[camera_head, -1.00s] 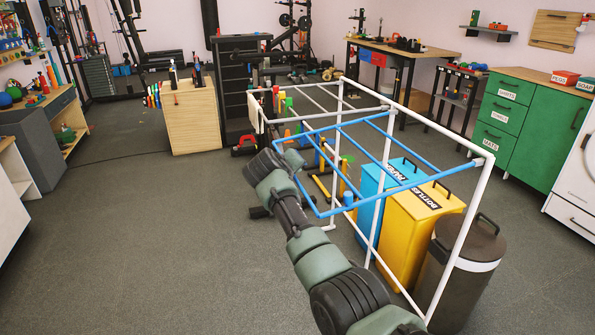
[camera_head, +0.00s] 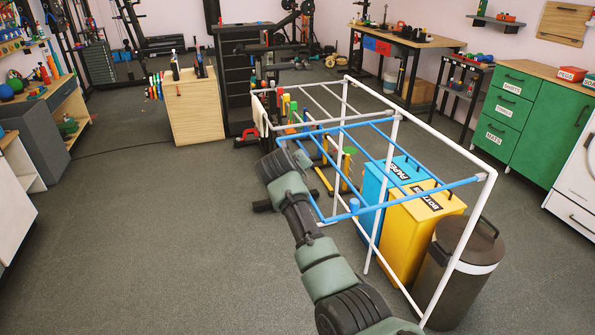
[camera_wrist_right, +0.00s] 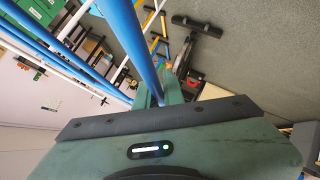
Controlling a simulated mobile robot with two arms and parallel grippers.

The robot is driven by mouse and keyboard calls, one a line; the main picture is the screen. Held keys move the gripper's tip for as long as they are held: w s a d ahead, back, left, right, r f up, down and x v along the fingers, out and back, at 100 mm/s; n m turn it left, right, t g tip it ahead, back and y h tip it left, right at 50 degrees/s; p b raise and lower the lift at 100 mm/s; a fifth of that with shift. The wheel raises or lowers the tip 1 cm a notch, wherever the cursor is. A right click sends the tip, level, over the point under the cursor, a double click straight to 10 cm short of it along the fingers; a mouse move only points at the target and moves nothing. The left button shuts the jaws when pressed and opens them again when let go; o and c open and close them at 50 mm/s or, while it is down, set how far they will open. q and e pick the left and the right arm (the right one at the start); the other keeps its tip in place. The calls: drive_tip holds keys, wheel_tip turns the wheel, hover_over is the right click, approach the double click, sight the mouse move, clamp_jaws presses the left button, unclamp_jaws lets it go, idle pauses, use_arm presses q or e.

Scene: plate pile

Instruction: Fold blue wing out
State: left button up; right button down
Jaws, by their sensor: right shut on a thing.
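The blue wing (camera_head: 430,193) is a frame of blue bars attached to the white drying rack (camera_head: 398,115). It reaches out to the left from the rack, and its outer bar is the end nearest my arm. My right gripper (camera_head: 284,160) is at that outer bar and shut on it. In the right wrist view the blue bar (camera_wrist_right: 142,40) runs down between the fingers of the gripper (camera_wrist_right: 163,92). The gripper hides part of the bar. My left gripper is not in view.
A blue bin (camera_head: 372,195), a yellow bin (camera_head: 410,235) and a dark round bin (camera_head: 450,275) stand behind and beside the rack. A wooden cabinet (camera_head: 195,110) stands further back. The grey floor (camera_head: 150,240) at left is clear.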

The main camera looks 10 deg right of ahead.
drive_tip(key=shift+a, duration=0.5)
drive_tip(key=c, duration=1.8)
unclamp_jaws()
drive_tip(key=shift+o, duration=1.4)
drive_tip(key=shift+a+r, duration=0.1)
drive_tip(key=shift+a, duration=0.2)
drive_tip(key=shift+d, duration=0.35)
drive_tip(key=shift+s, duration=0.15)
drive_tip(key=v, duration=0.7)
drive_tip(key=shift+s, duration=0.25)
drive_tip(key=shift+a+r, duration=0.15)
